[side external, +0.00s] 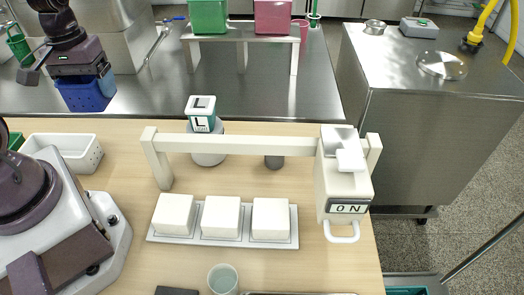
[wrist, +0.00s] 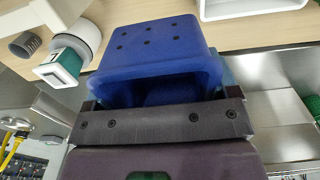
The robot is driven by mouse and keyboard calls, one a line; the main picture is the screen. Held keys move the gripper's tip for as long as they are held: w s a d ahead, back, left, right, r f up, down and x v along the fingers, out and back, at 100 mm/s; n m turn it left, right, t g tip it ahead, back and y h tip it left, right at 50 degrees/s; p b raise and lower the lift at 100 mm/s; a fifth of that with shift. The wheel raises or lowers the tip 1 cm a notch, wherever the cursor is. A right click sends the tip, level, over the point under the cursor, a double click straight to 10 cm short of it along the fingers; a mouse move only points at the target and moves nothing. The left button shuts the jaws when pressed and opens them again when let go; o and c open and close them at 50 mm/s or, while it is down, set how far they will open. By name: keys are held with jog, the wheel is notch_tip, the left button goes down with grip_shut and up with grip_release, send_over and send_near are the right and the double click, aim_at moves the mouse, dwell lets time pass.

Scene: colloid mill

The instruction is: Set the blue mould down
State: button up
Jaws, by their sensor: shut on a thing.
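The blue mould (side external: 82,97) is at the upper left in the side external view, just below my gripper (side external: 82,78). It appears in front of the steel counter; its height above any surface cannot be told. In the wrist view the mould (wrist: 165,40) fills the upper middle, with several small dark holes on its outer face and its rim towards my gripper (wrist: 160,115). My gripper is shut on the mould, which looks held clear of the wooden table. The fingertips are partly hidden.
A white basket (side external: 82,160) stands on the wooden table (side external: 320,270) at left. A low white beam (side external: 240,145) crosses near an L-marked cube (side external: 200,112) and a grey cylinder (side external: 274,162). White blocks (side external: 221,216) sit on a tray. A steel counter (side external: 130,85) lies behind.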

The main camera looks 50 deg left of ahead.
jog(key=shift+w+a+r, duration=0.1)
jog(key=shift+w+r, duration=0.15)
jog(key=shift+r, duration=0.3)
jog(key=shift+w+r, duration=0.25)
jog(key=shift+r, duration=0.3)
jog(key=w+d+r+m, duration=0.2)
jog(key=w+m, duration=0.2)
jog(key=w, duration=0.7)
jog(key=w+d+r+m, duration=0.15)
jog(key=w+m, duration=0.25)
jog(key=w, duration=0.7)
jog(key=w+d+m, duration=0.3)
jog(key=w+d, duration=0.5)
jog(key=w+d+f+m, duration=0.2)
jog(key=w+d+m, duration=0.15)
jog(key=d, duration=0.65)
jog(key=w+d+f+m, duration=0.2)
jog(key=w+d+m, duration=0.15)
jog(key=d, duration=0.65)
jog(key=f, duration=1.6)
jog(key=shift+s+a+f, duration=0.1)
jog(key=shift+s+f, duration=0.15)
jog(key=shift+f, duration=2.2)
jog(key=shift+f, duration=0.15)
